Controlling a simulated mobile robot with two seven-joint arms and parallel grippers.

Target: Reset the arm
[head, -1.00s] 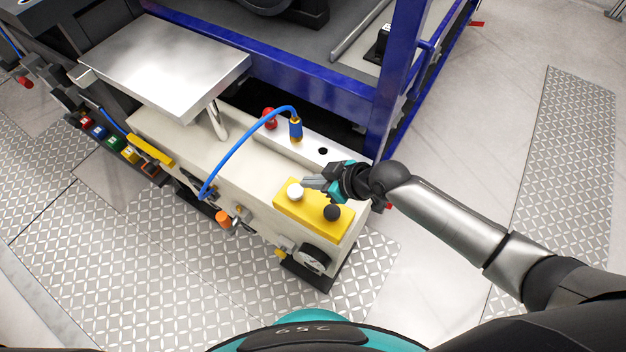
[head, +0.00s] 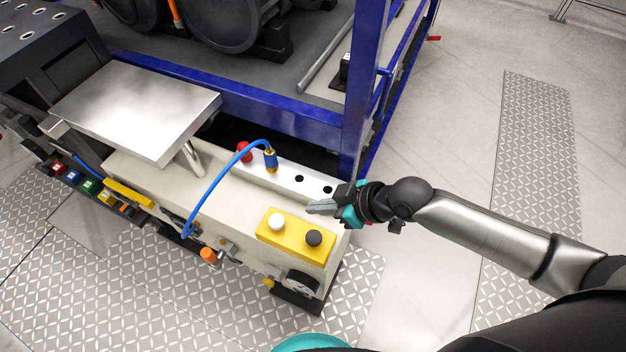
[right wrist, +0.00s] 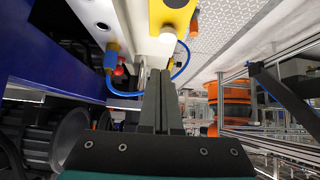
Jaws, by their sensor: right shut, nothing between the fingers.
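My right gripper (head: 322,208) is shut and empty. In the head view it is above the right end of the cream drive unit (head: 222,202), beside the yellow button box (head: 290,241). The box carries a white button (head: 277,222) and a black button (head: 314,238). In the right wrist view the two dark fingers (right wrist: 162,88) lie together, with the yellow box (right wrist: 173,18) beyond them. My left gripper is not in view.
A blue cable plug (head: 270,160) stands in a metal strip (head: 290,182) with open holes, near a red knob (head: 245,151). A metal plate (head: 135,108) stands at the left. A blue frame post (head: 362,80) rises behind my right gripper. Floor at the right is clear.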

